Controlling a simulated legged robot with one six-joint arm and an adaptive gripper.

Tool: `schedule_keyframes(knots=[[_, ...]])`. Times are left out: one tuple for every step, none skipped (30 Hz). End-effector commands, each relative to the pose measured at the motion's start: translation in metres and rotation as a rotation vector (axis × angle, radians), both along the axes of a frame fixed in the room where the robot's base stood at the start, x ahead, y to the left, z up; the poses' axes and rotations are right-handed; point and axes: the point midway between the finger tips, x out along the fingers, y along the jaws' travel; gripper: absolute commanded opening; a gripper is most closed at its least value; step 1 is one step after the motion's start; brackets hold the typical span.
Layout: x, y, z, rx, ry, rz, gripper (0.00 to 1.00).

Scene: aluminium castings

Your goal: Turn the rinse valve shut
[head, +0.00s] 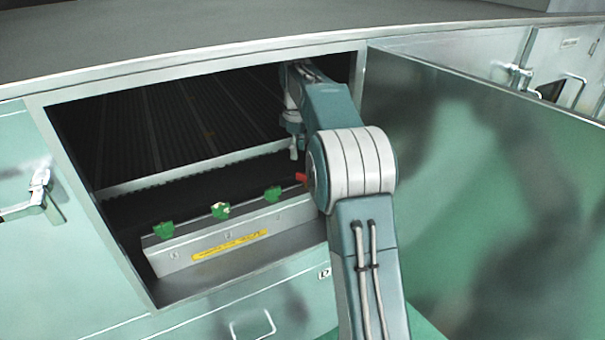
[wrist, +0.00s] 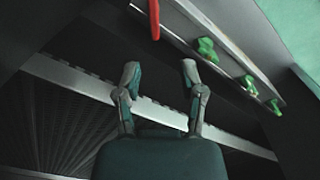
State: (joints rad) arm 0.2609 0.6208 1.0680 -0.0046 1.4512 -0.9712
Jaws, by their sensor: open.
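A row of valves sits along the top of a metal manifold box (head: 185,254) inside the open cabinet. Three have green handles: left (head: 163,230), middle (head: 220,210) and right (head: 273,193). A red handle (head: 301,178) at the right end is partly hidden by my arm. In the wrist view the red lever (wrist: 154,18) is long and lies ahead of my fingers, with the nearest green handle (wrist: 207,49) to its right. No readable label shows which is the rinse valve. My gripper (wrist: 160,73) is open and empty, apart from the handles.
The cabinet door (head: 480,190) stands open on the right, close to my arm. The opening's metal frame (head: 85,205) surrounds the reach. A yellow label strip (head: 230,245) is on the box front. Dark ribbed panels (head: 180,120) and a pale rail (wrist: 75,80) lie behind the box.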

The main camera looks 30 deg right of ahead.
Motion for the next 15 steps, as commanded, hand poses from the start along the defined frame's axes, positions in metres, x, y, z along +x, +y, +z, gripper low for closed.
schedule_keyframes(knots=[[-0.001, -0.003, -0.011, 0.003, 0.004, -0.001, 0.51], [-0.001, -0.004, -0.018, 0.005, 0.005, -0.001, 0.51], [-0.001, -0.006, -0.025, 0.005, 0.005, -0.001, 0.51], [-0.001, -0.006, -0.031, 0.006, 0.005, -0.001, 0.51], [-0.001, -0.007, -0.037, 0.007, 0.004, -0.001, 0.51], [-0.001, -0.009, -0.045, 0.008, 0.004, -0.001, 0.51], [-0.001, -0.009, -0.05, 0.009, 0.004, -0.002, 0.51], [-0.001, -0.01, -0.055, 0.009, 0.004, -0.002, 0.51], [-0.001, -0.01, -0.062, 0.009, 0.003, -0.002, 0.51], [-0.001, -0.01, -0.066, 0.009, 0.004, -0.002, 0.51], [-0.001, -0.009, -0.07, 0.008, 0.003, -0.002, 0.51], [-0.001, -0.008, -0.075, 0.007, 0.002, -0.002, 0.51], [-0.001, -0.007, -0.078, 0.006, 0.002, -0.002, 0.51], [0.0, -0.006, -0.08, 0.005, 0.002, -0.001, 0.51], [0.0, -0.006, -0.083, 0.005, 0.0, -0.001, 0.51]])
